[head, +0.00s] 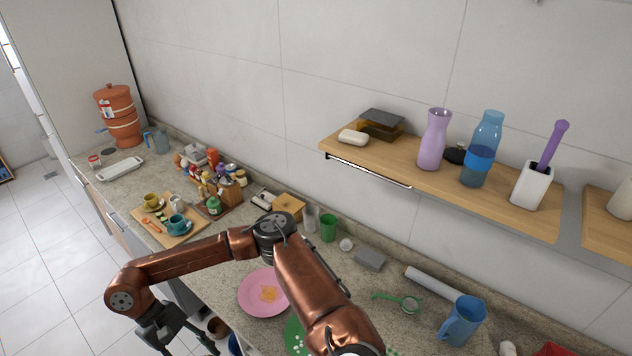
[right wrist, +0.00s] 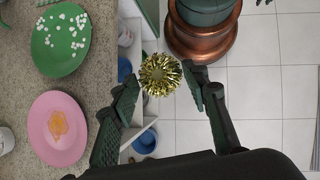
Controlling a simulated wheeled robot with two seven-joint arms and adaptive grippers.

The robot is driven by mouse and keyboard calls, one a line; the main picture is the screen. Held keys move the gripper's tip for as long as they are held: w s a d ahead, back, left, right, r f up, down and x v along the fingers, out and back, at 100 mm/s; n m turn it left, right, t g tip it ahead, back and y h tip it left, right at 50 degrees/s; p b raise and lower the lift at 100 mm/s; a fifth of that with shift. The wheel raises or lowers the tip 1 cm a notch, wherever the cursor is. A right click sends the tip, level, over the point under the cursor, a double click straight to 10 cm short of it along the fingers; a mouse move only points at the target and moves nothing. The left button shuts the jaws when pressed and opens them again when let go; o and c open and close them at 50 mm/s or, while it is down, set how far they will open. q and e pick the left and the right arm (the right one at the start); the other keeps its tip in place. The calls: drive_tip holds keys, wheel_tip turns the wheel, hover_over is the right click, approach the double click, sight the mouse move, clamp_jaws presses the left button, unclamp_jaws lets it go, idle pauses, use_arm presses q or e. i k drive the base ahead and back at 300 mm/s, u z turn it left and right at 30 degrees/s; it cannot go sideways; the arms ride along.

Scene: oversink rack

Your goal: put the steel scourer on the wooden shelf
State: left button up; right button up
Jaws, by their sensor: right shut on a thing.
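The steel scourer (right wrist: 160,75) is a round, gold-coloured ball of shiny strands in the right wrist view. My right gripper (right wrist: 160,77) is shut on it, with a dark finger on either side. In the head view my right gripper (head: 185,340) is low at the left, beside the counter's front edge, pointing down and to the right. The scourer cannot be made out there. The wooden shelf (head: 400,174) is on the wall at the upper right, well away from the gripper. My left gripper is not in view.
The shelf holds a soap bar (head: 353,137), a dark-lidded amber box (head: 381,124), a purple vase (head: 434,140), a blue bottle (head: 482,150) and a white holder (head: 531,186). Bare wood shows between soap and vase. A pink plate (head: 252,299) and a green plate (right wrist: 60,40) lie on the counter.

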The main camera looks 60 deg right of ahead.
sight(387, 156)
drive_tip(key=u, duration=0.15)
drive_tip(key=i, duration=1.4)
drive_tip(key=z, duration=2.3)
